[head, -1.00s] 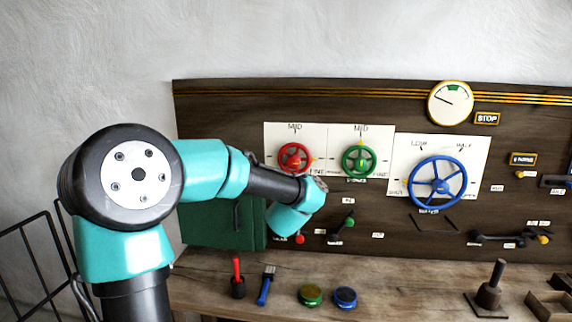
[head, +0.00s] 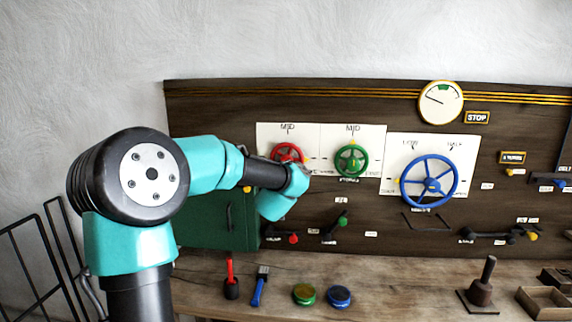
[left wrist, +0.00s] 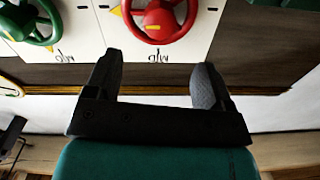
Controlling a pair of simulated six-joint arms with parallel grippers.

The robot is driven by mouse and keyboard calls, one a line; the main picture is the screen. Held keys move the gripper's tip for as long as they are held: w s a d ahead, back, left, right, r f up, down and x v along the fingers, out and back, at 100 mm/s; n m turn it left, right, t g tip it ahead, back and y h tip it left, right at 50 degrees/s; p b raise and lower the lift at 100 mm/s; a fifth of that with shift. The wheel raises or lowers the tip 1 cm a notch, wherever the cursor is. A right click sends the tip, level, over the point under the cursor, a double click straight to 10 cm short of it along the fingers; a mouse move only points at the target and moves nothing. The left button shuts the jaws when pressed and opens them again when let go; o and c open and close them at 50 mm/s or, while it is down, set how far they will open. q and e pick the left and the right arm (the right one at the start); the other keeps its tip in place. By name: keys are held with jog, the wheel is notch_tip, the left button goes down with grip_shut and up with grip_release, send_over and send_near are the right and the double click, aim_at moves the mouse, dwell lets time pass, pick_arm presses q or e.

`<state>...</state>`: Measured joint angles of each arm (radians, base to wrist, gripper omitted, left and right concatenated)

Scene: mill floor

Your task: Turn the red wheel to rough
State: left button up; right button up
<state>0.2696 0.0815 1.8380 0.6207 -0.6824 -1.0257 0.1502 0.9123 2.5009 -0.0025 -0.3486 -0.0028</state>
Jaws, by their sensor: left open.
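The red wheel (head: 287,152) is on a white plate on the dark board, with MID above it. My left arm covers its lower part and the lower left of its plate in the head view; I cannot read a rough mark. In the left wrist view, which is upside down, the red wheel (left wrist: 160,18) is at the top, cut by the frame edge. My left gripper (left wrist: 157,62) is open and empty, its two fingers apart from the wheel and pointing toward it. The head view hides its fingers behind my wrist. My right gripper is not in view.
A green wheel (head: 351,160) is just right of the red one, and a larger blue wheel (head: 430,182) is further right. A small red-knobbed lever (head: 293,238) is below. A green box (head: 200,222) is at the left. Tools and jars stand on the bench (head: 400,285).

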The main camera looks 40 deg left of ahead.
pick_arm(q)
jog(key=x, duration=1.2)
jog(key=shift+f, duration=0.1)
jog(key=c, duration=0.9)
